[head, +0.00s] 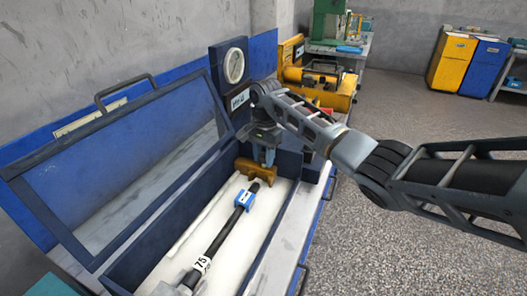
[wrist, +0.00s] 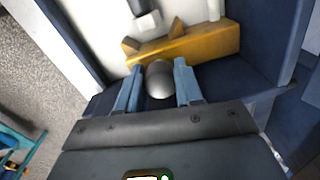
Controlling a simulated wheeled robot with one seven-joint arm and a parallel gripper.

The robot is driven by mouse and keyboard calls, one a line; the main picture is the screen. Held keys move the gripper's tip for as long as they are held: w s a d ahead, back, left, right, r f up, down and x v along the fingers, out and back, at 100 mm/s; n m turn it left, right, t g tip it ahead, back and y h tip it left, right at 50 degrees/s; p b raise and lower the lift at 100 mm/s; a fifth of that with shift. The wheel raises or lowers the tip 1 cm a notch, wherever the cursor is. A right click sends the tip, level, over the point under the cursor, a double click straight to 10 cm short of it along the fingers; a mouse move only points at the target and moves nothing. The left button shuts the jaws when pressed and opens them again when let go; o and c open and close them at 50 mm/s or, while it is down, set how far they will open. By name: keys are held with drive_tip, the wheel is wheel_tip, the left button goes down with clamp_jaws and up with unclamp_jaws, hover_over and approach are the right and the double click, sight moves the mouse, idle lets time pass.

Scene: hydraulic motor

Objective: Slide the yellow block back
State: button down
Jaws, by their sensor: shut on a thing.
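The yellow block (head: 255,171) stands inside the long blue box, near its far end. It also shows in the wrist view (wrist: 205,43), lying crosswise just beyond my fingertips. My gripper (head: 266,152) reaches down into the box from above. In the wrist view my gripper (wrist: 159,78) has its two blue-grey fingers on either side of a rounded metal knob (wrist: 159,80) at the yellow block, and it is shut on that knob. A black rod (head: 222,235) with a blue clamp (head: 245,199) lies along the box, in front of the block.
The blue box (head: 130,268) has a raised lid with a clear window (head: 155,170) on the left. A round gauge (head: 233,66) stands behind it. A yellow machine (head: 325,90) is farther back. Open grey floor (head: 410,110) lies to the right.

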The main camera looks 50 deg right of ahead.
drive_tip(key=shift+w+d+r, duration=0.15)
drive_tip(key=shift+w+d, duration=0.1)
drive_tip(key=c, duration=1.2)
unclamp_jaws()
drive_tip(key=shift+o, duration=0.7)
drive_tip(key=shift+f, duration=0.2)
drive_tip(key=o, duration=0.3)
drive_tip(key=shift+f, duration=0.1)
drive_tip(key=shift+s, duration=0.1)
drive_tip(key=shift+s+r+b, duration=0.1)
drive_tip(key=shift+r+b, duration=0.25)
drive_tip(key=shift+r, duration=3.55)
drive_tip(key=shift+d, duration=0.1)
